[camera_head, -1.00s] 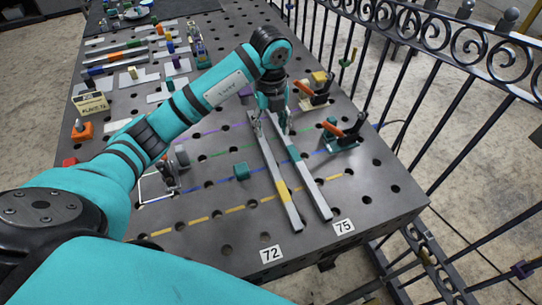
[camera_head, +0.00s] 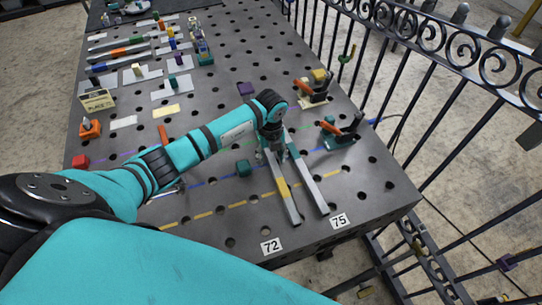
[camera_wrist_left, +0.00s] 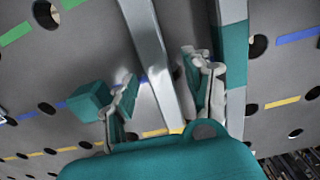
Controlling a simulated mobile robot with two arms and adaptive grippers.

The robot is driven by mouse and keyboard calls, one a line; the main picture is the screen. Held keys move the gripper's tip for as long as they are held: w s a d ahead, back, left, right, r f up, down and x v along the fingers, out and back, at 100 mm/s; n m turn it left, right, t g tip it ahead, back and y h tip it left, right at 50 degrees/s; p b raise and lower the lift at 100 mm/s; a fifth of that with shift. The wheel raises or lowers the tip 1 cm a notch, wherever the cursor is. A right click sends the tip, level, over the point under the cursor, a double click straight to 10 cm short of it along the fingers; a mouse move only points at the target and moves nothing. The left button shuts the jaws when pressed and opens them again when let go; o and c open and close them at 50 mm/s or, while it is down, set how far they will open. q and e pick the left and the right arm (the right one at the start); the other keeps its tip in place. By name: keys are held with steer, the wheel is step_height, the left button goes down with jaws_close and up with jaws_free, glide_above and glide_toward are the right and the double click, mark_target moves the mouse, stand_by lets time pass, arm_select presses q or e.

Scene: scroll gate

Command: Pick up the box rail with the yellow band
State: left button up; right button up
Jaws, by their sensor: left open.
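The grey box rail with the yellow band (camera_head: 284,190) lies on the perforated table, its near end by label 72. In the left wrist view this rail (camera_wrist_left: 150,50) runs between my left gripper's fingers, with its yellow band low in the picture, partly hidden by the gripper body. My left gripper (camera_head: 274,153) is open over the rail; it also shows in the left wrist view (camera_wrist_left: 160,70). I cannot tell whether a finger touches the rail. A second rail with a teal band (camera_head: 308,180) lies to the right, close beside the right finger. My right gripper is out of view.
A teal block (camera_head: 243,168) sits left of the rails. Orange-handled clamps (camera_head: 342,132) stand on the right, before the iron fence (camera_head: 440,120). Labels 72 (camera_head: 271,246) and 75 (camera_head: 339,221) mark the front edge. More parts lie at the back left.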

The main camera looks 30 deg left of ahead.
arm_select(q)
steer(key=shift+f, duration=0.1)
steer(key=shift+c, duration=0.3)
jaws_close()
steer(key=shift+w, duration=0.15)
